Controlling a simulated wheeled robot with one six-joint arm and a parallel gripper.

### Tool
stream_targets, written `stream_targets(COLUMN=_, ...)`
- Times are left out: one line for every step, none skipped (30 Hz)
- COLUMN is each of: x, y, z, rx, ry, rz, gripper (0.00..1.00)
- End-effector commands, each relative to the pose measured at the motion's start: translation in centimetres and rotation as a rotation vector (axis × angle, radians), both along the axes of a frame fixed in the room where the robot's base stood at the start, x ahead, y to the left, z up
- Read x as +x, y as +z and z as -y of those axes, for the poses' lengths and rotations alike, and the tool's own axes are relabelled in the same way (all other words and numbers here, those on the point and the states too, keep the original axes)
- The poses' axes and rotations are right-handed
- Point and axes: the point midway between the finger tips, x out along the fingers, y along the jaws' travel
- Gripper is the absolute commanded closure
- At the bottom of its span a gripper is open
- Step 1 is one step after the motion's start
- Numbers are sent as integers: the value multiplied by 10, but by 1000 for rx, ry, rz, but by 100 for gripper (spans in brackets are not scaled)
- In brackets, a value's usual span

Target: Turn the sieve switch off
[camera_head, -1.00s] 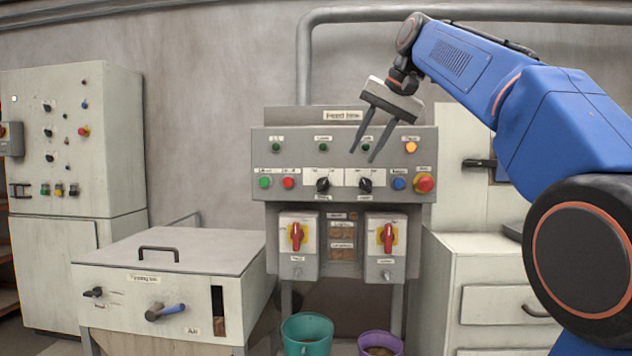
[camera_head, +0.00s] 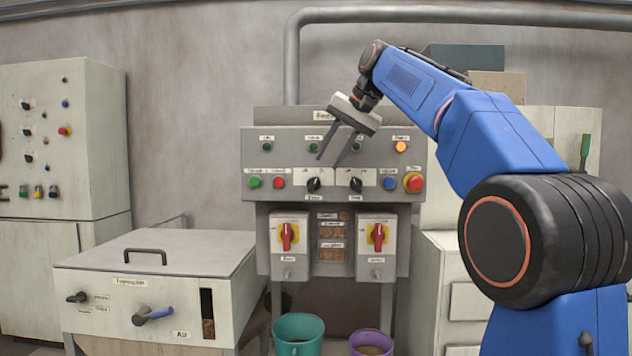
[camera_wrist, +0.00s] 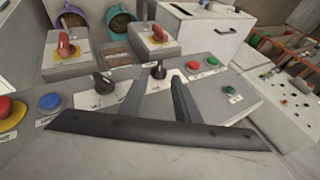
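The grey control panel (camera_head: 290,150) carries two black rotary switches, a left one (camera_head: 314,185) and a right one (camera_head: 356,184). Both have small labels too small to read, so I cannot tell which is the sieve switch. Below them, two red handles on yellow plates, left (camera_head: 287,237) and right (camera_head: 378,236), stand upright. My gripper (camera_head: 329,162) is open and empty, with its fingers pointing down at the panel above the black switches. In the wrist view, the left black switch (camera_wrist: 158,70) shows just beyond and between the fingertips; the right one (camera_wrist: 102,83) lies outside them.
Green and red buttons (camera_head: 266,182) sit left of the switches; a blue button (camera_head: 390,183) and red mushroom button (camera_head: 414,183) sit right. A box with a lid handle (camera_head: 145,251) stands at left. A teal bucket (camera_head: 299,330) and purple bucket (camera_head: 371,343) are below.

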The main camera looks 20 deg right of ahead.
Motion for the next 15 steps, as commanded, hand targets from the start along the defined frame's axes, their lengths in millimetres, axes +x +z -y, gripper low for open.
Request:
stream_targets(x=4, y=-8, z=-3, rx=0, ry=1, rz=-2, gripper=71)
stream_targets(x=7, y=-12, z=-5, rx=0, ry=1, rz=-2, gripper=71)
stream_targets(x=11, y=-18, z=-7, rx=0, ry=1, rz=-2, gripper=71)
stream_targets(x=13, y=-22, z=-9, rx=0, ry=2, rz=-1, gripper=71)
stream_targets(x=16, y=-26, z=-11, rx=-1, ry=2, rz=-3, gripper=71)
stream_targets(x=20, y=-32, z=-13, rx=0, ry=2, rz=-1, gripper=71)
stream_targets(x=22, y=-36, z=-15, rx=0, ry=2, rz=-1, gripper=71)
stream_targets(x=25, y=-40, z=-16, rx=1, ry=1, rz=-2, gripper=71)
stream_targets(x=28, y=-45, z=-18, rx=0, ry=0, rz=-1, gripper=71)
stream_targets(x=30, y=-48, z=-19, rx=1, ry=1, rz=-2, gripper=71)
stream_targets(x=32, y=-52, z=-21, rx=1, ry=1, rz=-2, gripper=71)
stream_targets(x=35, y=-55, z=-23, rx=0, ry=0, rz=-1, gripper=71)
stream_targets(x=37, y=-58, z=-24, rx=0, ry=0, rz=-1, gripper=71)
stream_targets(x=38, y=-60, z=-25, rx=0, ry=1, rz=-1, gripper=71)
stream_targets(x=40, y=-63, z=-26, rx=0, ry=1, rz=-1, gripper=71)
